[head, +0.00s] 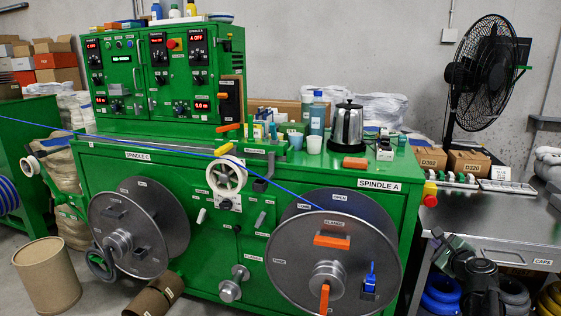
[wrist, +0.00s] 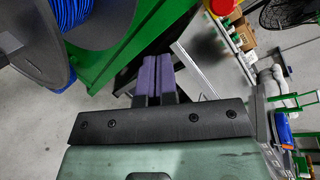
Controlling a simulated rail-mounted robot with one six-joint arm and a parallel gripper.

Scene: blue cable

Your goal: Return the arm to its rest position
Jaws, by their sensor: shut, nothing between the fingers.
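My gripper (wrist: 158,62) shows in the wrist view with its two purple-grey fingers side by side, shut and empty. In the head view my dark arm and gripper (head: 438,240) are at the lower right, in front of the steel bench and right of the green machine (head: 405,225). The gripper is apart from the Spindle A reel (head: 285,250), which stands to its left. The blue cable (head: 265,187) runs from the left edge across the machine front to this reel. Blue cable windings (wrist: 70,12) show on a reel at the wrist view's upper left.
The steel bench (head: 520,220) on the right carries cardboard boxes and small parts. A red emergency button (head: 430,200) sticks out at the machine's right edge. Coloured cable coils (head: 443,292) lie under the bench. A black fan (head: 485,60) stands behind. Bare floor shows at lower left.

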